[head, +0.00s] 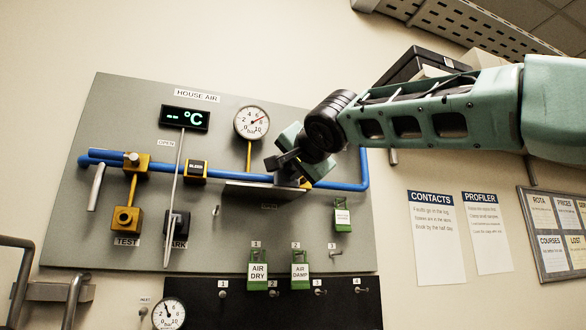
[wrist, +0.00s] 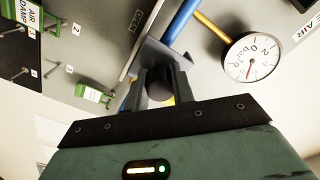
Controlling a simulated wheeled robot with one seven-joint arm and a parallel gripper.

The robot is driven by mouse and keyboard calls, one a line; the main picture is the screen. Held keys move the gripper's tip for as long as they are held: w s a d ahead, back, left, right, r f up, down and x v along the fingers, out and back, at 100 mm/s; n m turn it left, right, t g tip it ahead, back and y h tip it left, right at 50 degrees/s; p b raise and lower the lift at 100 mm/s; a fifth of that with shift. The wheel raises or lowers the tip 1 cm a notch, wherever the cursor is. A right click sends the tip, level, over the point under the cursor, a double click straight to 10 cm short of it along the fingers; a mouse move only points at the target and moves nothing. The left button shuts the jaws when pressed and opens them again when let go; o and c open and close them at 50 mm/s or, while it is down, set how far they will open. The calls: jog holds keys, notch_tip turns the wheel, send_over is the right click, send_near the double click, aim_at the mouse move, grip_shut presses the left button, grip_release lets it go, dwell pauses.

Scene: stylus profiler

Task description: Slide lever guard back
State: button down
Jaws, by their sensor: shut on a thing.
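The lever guard is a grey piece over the blue pipe, right of the panel's middle; it shows in the head view (head: 289,182) and in the wrist view (wrist: 172,57). My gripper (head: 284,164) is at the guard, partly hiding it. In the wrist view my gripper's two fingers (wrist: 160,82) are shut on a dark round knob (wrist: 160,91) in front of the guard's grey plate. A bit of yellow shows beside the guard in the head view. The lever itself is hidden or cannot be made out.
A dark rail (head: 250,193) runs left of the guard under the blue pipe (head: 345,186). A round gauge (head: 251,122) is above. A long pale rod (head: 175,200) hangs farther left. Green lockout tags (head: 258,269) hang below.

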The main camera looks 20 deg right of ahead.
jog(key=a+b, duration=0.4)
jog(key=a, duration=0.6)
jog(key=c, duration=1.2)
grip_release()
jog(key=shift+s+a, duration=0.1)
jog(key=shift+a, duration=0.1)
jog(key=shift+d, duration=0.1)
jog(key=s+b, duration=0.6)
jog(key=s, duration=1.1)
jog(key=shift+s, duration=0.15)
